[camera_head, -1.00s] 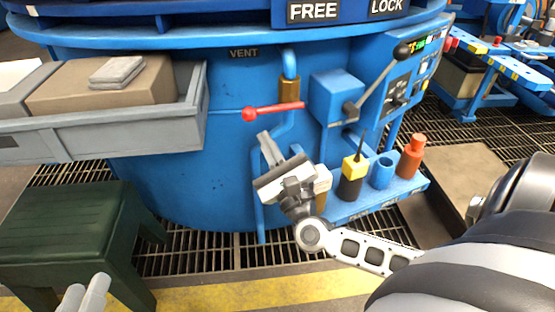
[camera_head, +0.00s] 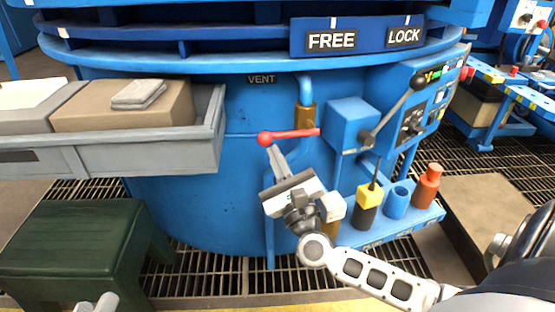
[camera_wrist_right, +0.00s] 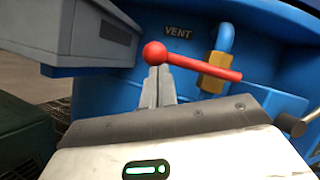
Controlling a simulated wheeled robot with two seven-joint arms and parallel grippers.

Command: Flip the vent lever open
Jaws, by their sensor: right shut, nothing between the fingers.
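The red vent lever (camera_head: 292,134) lies nearly level across the front of the blue furnace body, below the VENT label (camera_head: 261,79). Its ball end points left, and its other end is by a brass fitting (camera_head: 305,117) on a blue pipe. The lever also shows in the right wrist view (camera_wrist_right: 195,64). My right gripper (camera_head: 274,151) is shut and empty, its fingertips just below the ball end. In the right wrist view the fingertips (camera_wrist_right: 158,78) reach up to the ball; whether they touch it I cannot tell. My left gripper (camera_head: 98,303) shows only in part at the bottom left.
A blue control box with a black-knobbed handle (camera_head: 397,104) stands right of the lever. Below it a shelf holds a yellow-black tool (camera_head: 369,197), a blue cup (camera_head: 398,200) and a red bottle (camera_head: 427,186). A grey tray (camera_head: 140,154) juts out at left above a green stool (camera_head: 75,235).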

